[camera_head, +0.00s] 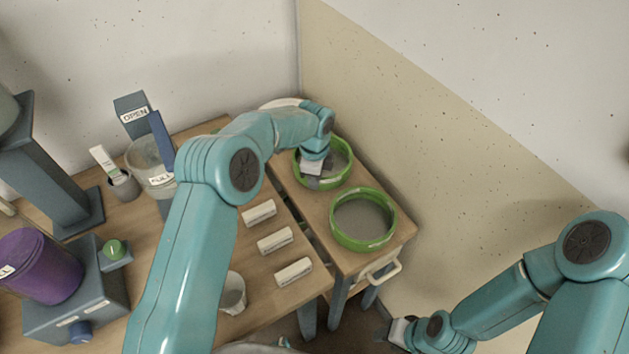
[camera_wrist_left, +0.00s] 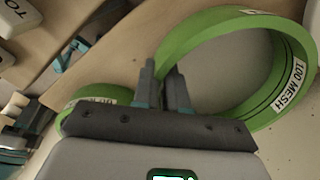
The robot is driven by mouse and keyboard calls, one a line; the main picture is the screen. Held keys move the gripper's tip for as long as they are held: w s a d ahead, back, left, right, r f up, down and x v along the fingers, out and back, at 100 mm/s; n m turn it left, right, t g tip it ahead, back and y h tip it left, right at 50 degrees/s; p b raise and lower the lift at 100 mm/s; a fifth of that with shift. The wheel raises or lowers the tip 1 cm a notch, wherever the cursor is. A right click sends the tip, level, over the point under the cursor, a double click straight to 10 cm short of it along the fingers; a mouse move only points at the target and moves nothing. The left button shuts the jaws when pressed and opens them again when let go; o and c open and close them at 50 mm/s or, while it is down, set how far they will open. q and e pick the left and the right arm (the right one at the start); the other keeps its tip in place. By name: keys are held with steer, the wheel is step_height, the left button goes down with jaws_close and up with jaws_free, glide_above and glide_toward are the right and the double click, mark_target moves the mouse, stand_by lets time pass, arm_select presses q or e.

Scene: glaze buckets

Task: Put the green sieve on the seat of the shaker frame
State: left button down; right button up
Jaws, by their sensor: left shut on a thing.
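A green sieve with grey mesh (camera_head: 343,177) is at the far end of the small side table. My left gripper (camera_head: 312,170) is shut on its left rim. In the left wrist view the sieve (camera_wrist_left: 205,27) carries a "100 MESH" label, and its rim runs between the fingers (camera_wrist_left: 163,88). I cannot tell whether it touches the tabletop. A second green sieve (camera_head: 363,219) lies nearer on the same table. I cannot tell for sure which blue-grey structure is the shaker frame. My right gripper (camera_head: 397,331) is low at the bottom, away from the tables; its jaws are unclear.
The wooden bench holds several white labelled blocks (camera_head: 275,240), a white cup (camera_head: 232,293), a clear bucket (camera_head: 150,160) and an "OPEN" post (camera_head: 131,113). The wall is close on the right.

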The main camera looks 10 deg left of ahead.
arm_select(q)
step_height(320, 180, down, 2)
steer(key=shift+f, duration=0.1)
steer(key=c, duration=1.6)
jaws_free()
steer(key=shift+f, duration=0.1)
steer(key=o, duration=0.4)
steer(key=shift+o, duration=0.2)
